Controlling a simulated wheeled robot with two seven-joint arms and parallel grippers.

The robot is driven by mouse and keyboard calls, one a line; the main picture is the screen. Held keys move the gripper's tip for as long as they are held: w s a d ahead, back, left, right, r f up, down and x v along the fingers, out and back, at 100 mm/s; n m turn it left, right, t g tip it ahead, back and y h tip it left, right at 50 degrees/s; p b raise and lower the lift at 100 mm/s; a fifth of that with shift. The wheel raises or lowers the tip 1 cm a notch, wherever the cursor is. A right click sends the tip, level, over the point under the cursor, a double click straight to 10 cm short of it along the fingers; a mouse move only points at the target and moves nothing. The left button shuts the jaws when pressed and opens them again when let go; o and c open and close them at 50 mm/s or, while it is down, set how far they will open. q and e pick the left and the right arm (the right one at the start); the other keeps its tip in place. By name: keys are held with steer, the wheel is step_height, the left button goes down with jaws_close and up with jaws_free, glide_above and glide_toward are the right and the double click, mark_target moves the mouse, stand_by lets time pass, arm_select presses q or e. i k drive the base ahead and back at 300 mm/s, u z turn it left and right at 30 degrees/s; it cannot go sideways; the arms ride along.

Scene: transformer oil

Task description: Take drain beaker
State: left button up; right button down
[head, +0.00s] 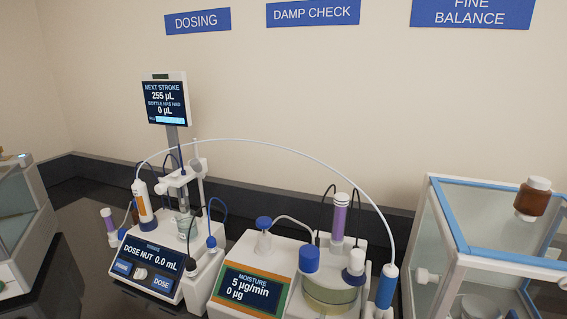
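Nothing in view is labelled as the drain beaker, so I cannot tell for certain which vessel it is. A small clear glass vessel (184,223) stands under the clamp of the dosing unit (152,262) and is partly hidden by tubes. A wider glass vessel with yellowish liquid (331,297) sits in the moisture unit (250,287), under blue and white caps. Neither of my grippers shows in the head view.
A glass balance case (437,225) with blue edging stands at the right, with a white-capped brown bottle (533,199) at its top. Another glass case (22,215) is at the far left. A thin white tube arches between the units. Dark bench shows at left.

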mark_target(183, 218)
steer(key=z, duration=1.8)
steer(key=k, duration=1.85)
steer(key=u, duration=1.05)
steer(key=i, duration=1)
